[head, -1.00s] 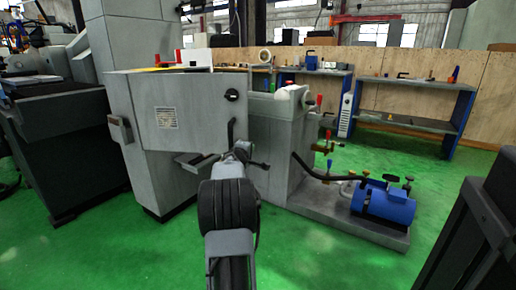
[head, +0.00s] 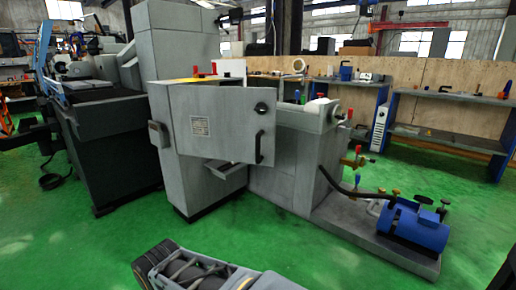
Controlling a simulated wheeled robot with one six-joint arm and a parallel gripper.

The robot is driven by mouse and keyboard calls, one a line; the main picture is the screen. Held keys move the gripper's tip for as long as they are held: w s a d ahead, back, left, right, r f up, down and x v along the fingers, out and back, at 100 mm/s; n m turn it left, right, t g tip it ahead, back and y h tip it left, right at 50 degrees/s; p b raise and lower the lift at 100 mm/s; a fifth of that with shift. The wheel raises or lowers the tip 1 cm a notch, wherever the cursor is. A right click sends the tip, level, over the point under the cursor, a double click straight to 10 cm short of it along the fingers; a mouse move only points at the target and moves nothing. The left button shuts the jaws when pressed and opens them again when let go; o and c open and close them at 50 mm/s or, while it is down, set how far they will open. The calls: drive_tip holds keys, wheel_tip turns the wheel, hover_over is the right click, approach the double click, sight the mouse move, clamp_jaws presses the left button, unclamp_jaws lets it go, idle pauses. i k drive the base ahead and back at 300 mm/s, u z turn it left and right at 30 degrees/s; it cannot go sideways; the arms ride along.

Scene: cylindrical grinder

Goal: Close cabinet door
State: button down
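The cabinet door (head: 226,122) is a flat grey panel on the grey grinder, in the middle of the head view. It has a small label, a round black knob (head: 261,108) near its upper right corner and a black bar handle (head: 259,147) below the knob. The door seems to stand out from the machine body; its exact angle is hard to tell. Part of my arm crosses the bottom of the view, well in front of the door and apart from it. My gripper's fingertips do not show. Nothing covers the handle.
A small grey tray (head: 226,169) juts out below the door. A blue motor (head: 411,227) sits on the low grey base at the right. A dark machine bed (head: 112,150) stands at the left. The green floor (head: 95,245) in front is clear.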

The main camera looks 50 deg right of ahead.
sight(221, 124)
drive_tip(key=u, duration=0.2)
drive_tip(key=k, duration=0.3)
drive_tip(key=z, duration=1.15)
drive_tip(key=i, duration=1.35)
drive_tip(key=u, duration=0.8)
